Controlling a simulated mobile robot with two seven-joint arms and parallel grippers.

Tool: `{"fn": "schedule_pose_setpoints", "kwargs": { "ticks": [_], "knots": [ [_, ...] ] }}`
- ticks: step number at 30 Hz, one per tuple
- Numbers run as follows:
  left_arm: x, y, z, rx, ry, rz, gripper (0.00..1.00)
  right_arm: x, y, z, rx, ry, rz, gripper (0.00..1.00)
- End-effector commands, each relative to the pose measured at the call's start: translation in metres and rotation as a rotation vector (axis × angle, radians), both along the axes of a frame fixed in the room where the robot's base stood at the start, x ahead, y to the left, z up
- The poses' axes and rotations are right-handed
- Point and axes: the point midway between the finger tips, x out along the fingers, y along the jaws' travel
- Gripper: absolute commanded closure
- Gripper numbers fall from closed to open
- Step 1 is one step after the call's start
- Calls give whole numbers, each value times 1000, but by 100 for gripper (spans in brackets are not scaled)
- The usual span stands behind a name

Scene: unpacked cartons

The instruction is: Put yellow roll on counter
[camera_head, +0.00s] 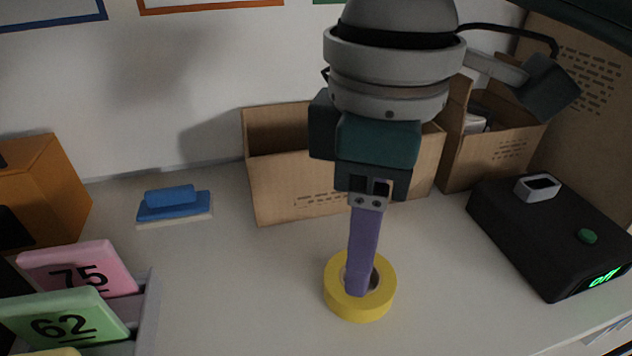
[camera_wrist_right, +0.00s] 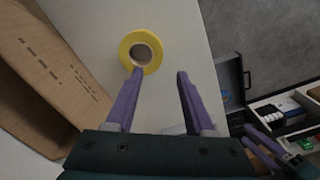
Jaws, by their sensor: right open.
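The yellow roll (camera_head: 337,300) lies flat on the white counter (camera_head: 230,290), with its hole facing up. It also shows in the right wrist view (camera_wrist_right: 150,62). My right gripper (camera_head: 358,290) comes down from above with its purple fingers at the roll. In the right wrist view my right gripper (camera_wrist_right: 160,72) is open, with one fingertip at the near edge of the roll's hole and the other to the right of the roll. I cannot tell whether the fingers touch it. Part of my left gripper (camera_wrist_right: 262,148) appears at the lower right of the right wrist view.
Cardboard boxes (camera_head: 275,190) stand behind the roll. A black device (camera_head: 540,240) with a green button is at the right. A blue eraser-like block (camera_head: 172,205) lies at the back left. Numbered pink (camera_head: 80,270) and green cards (camera_head: 65,318) stand at the front left.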

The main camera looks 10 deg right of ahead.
Motion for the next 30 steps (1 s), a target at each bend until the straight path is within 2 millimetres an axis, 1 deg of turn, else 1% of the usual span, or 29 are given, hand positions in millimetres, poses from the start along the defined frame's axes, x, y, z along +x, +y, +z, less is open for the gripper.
{"fn": "schedule_pose_setpoints", "kwargs": {
  "ticks": [1, 3, 6, 9, 12, 14, 17, 18, 21, 23, 26, 29, 30],
  "knots": [
    [0, -1, 3, -2, -1, 2, 50, 0, 0, 12, 1, -4, 2, 46],
    [0, -1, 4, -4, 0, 3, 50, 1, 1, 22, 1, -2, 0, 46],
    [0, -2, 5, -7, 0, 4, 50, 0, 1, 31, 2, -1, 1, 46],
    [0, -2, 6, -8, 0, 5, 50, 0, 0, 36, 1, 0, 1, 46],
    [0, -2, 6, -7, 0, 5, 50, -1, 2, 35, 5, 1, 1, 46],
    [0, -2, 5, -7, 0, 5, 50, -5, 6, 31, 22, 2, 1, 46],
    [0, -2, 5, -7, -1, 5, 50, -16, 21, 18, 92, -6, -7, 46],
    [0, -2, 5, -7, -1, 5, 50, -23, 29, 12, 133, -12, -19, 46],
    [0, -1, 6, -6, -1, 4, 50, -40, 47, -3, 252, -39, -90, 46],
    [0, -1, 5, -5, 0, 4, 50, -48, 52, -10, 318, -61, -162, 46],
    [0, -1, 5, -3, -1, 1, 50, -61, 46, -22, 388, -100, -313, 46],
    [0, 0, 6, 0, 0, 0, 50, -76, 23, -34, 399, -144, -491, 46],
    [0, 0, 6, 1, 0, -1, 50, -82, 10, -39, 389, -163, -562, 46]
  ]
}}
